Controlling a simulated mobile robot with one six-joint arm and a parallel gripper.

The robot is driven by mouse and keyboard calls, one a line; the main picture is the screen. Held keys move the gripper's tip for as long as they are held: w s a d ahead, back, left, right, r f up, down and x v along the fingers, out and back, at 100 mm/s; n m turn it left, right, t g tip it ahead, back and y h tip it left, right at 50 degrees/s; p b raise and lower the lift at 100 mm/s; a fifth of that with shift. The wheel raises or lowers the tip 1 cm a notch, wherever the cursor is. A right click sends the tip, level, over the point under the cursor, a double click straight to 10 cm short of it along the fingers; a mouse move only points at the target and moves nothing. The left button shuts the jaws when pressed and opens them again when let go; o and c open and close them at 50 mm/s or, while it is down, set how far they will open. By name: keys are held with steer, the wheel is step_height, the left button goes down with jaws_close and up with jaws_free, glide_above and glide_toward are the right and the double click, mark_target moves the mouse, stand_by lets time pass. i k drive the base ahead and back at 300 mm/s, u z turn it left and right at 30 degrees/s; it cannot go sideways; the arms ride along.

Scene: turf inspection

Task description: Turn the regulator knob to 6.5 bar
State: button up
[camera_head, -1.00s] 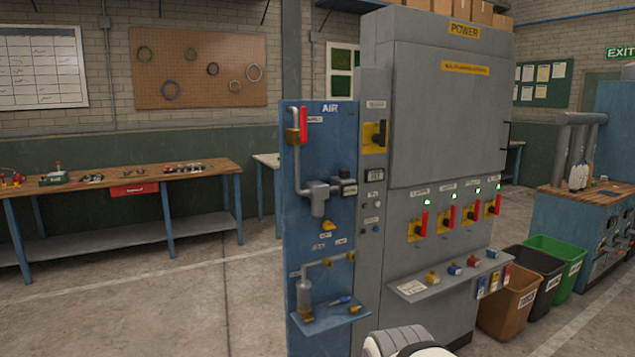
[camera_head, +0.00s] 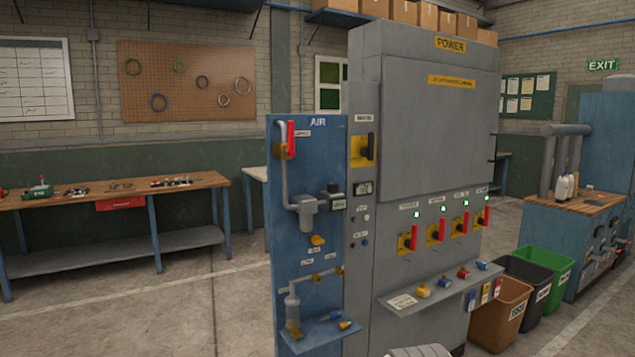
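The blue AIR panel (camera_head: 277,260) stands in the middle of the view, on the left side of a grey power cabinet. A grey regulator body (camera_head: 307,204) sits on its pipe at mid height. A dark round part (camera_head: 333,187), which looks like the regulator knob, is at its upper right. My gripper is not in view; only a pale rounded piece of my own body shows at the bottom edge.
The grey cabinet (camera_head: 425,120) has several red-handled switches under green lights and a sloping shelf (camera_head: 400,302). A small shelf (camera_head: 318,340) juts from the panel's foot. Bins (camera_head: 500,315) stand right. Open floor lies left, before the workbench (camera_head: 100,192).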

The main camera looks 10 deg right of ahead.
mark_target(332, 188)
steer(key=z, duration=0.45)
steer(key=i, duration=1.3)
steer(key=z, duration=0.45)
